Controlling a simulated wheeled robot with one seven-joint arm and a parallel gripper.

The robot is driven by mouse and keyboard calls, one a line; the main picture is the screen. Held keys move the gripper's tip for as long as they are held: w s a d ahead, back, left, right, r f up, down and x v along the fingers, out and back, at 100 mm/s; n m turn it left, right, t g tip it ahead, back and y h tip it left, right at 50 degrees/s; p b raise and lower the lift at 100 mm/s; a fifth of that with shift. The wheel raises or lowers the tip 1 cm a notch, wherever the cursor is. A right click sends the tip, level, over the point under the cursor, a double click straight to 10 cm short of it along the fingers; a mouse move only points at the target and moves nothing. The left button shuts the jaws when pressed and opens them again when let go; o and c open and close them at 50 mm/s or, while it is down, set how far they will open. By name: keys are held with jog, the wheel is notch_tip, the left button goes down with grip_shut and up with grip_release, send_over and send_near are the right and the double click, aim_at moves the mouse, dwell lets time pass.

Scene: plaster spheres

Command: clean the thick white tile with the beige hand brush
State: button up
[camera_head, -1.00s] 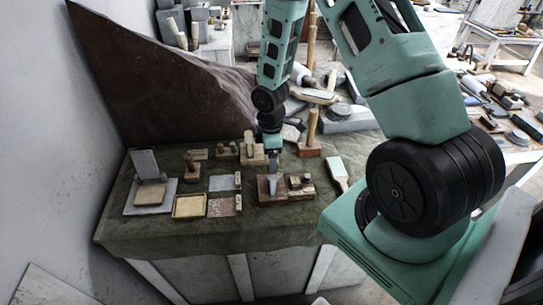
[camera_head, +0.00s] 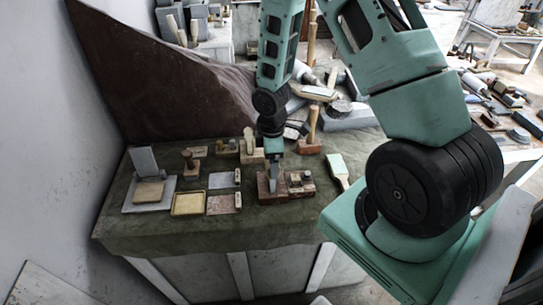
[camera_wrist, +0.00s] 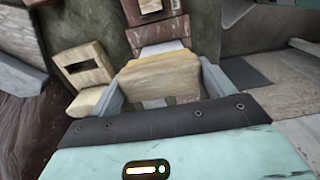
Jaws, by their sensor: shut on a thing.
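My gripper (camera_head: 272,186) points down at the middle of the green-covered table, over a reddish-brown block. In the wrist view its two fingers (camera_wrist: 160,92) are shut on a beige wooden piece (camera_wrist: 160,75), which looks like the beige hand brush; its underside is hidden. I cannot tell if it touches the block below. Which piece is the thick white tile is unclear. A pale flat tile (camera_head: 222,180) lies left of my gripper, and a pale grey slab (camera_head: 132,206) with a wooden block on it lies at the far left.
A yellow-edged tray (camera_head: 188,204) and a pinkish tile (camera_head: 220,205) lie near the front edge. A wooden block with a knob (camera_head: 300,186) stands close right of my gripper. A white paddle-shaped brush (camera_head: 338,168) lies further right.

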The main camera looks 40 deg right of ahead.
jog(key=shift+s+a, duration=0.3)
jog(key=shift+s, duration=0.2)
jog(key=shift+w+d+r+p, duration=0.6)
jog(key=shift+w+r+p, duration=0.2)
jog(key=shift+p, duration=0.3)
jog(key=shift+w+f, duration=0.15)
jog(key=shift+f+b, duration=0.65)
jog(key=shift+f, duration=0.1)
